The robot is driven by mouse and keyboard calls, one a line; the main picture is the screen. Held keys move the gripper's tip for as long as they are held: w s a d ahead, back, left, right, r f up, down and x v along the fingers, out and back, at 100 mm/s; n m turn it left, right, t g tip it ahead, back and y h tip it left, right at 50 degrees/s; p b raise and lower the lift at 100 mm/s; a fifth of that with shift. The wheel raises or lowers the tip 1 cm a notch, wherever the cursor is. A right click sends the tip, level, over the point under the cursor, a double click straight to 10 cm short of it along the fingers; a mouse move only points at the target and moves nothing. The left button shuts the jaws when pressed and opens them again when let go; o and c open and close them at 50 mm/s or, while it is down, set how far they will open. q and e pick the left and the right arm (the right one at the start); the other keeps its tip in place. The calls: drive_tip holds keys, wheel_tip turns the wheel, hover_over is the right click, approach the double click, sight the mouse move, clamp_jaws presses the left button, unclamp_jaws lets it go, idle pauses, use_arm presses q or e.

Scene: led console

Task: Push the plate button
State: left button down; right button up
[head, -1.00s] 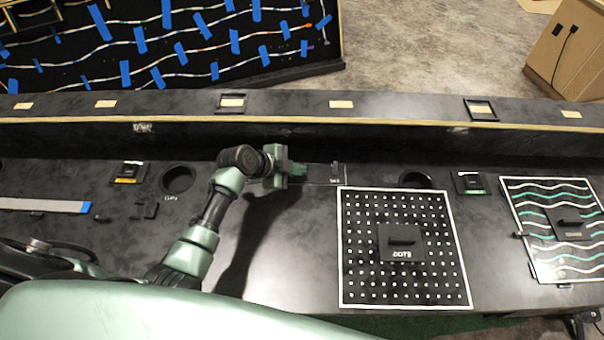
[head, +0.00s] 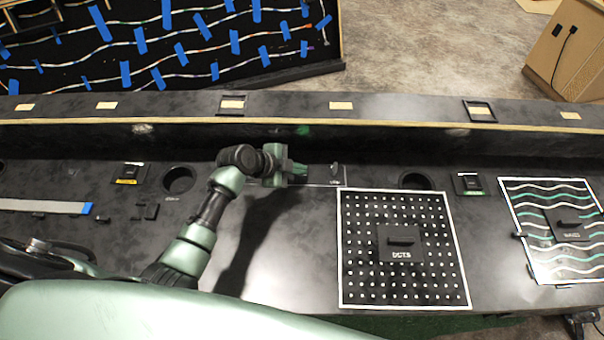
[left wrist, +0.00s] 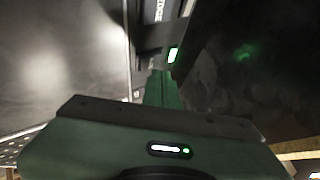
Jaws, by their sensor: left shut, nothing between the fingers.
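My left gripper (head: 303,172) is at the middle of the console, close to its back wall, with its fingers shut and empty. It points right along a flat rectangular plate (head: 322,183) with a thin pale outline. A small dark upright piece (head: 335,172) stands at the plate's right end, just beyond the fingertips. I cannot tell whether they touch. The button's own face is hidden or too small to tell. My right gripper is not in view.
A dotted panel (head: 360,285) with a handled block lies right of the gripper. A wave-lined panel (head: 540,265) is farther right. Round holes (head: 179,180) sit either side. The back wall (head: 400,140) rises close behind the gripper.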

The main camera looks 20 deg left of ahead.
sight(299, 177)
use_arm(q)
drive_tip(key=shift+r+p, duration=2.3)
drive_tip(key=shift+r, duration=0.8)
drive_tip(key=shift+f, duration=0.1)
